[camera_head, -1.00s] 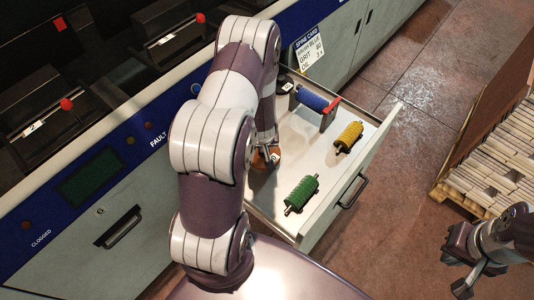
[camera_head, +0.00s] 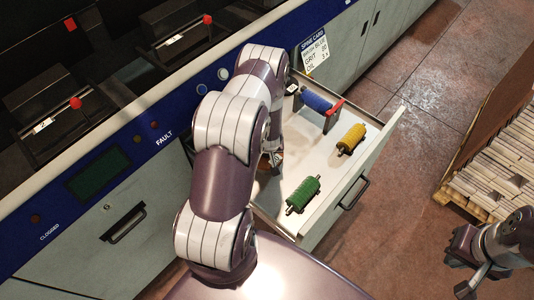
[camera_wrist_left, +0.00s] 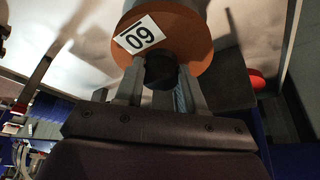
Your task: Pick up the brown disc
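The brown disc (camera_wrist_left: 190,35) shows large at the top of the left wrist view, with a white label bearing a number and a black knob (camera_wrist_left: 160,70) facing the camera. The fingers of my left gripper (camera_wrist_left: 161,82) lie on either side of the knob and appear closed against it. In the head view only a small part of the disc (camera_head: 276,157) shows at the left of the open drawer; my left arm hides most of it and the gripper. My right gripper (camera_head: 462,268) is open and empty over the floor at the lower right.
The open drawer (camera_head: 273,205) holds a green roller (camera_head: 303,194), a yellow roller (camera_head: 352,138) and a blue roller (camera_head: 316,101) with a red end piece. A pallet with stacked material (camera_head: 495,165) stands at the right. Bare floor lies between drawer and pallet.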

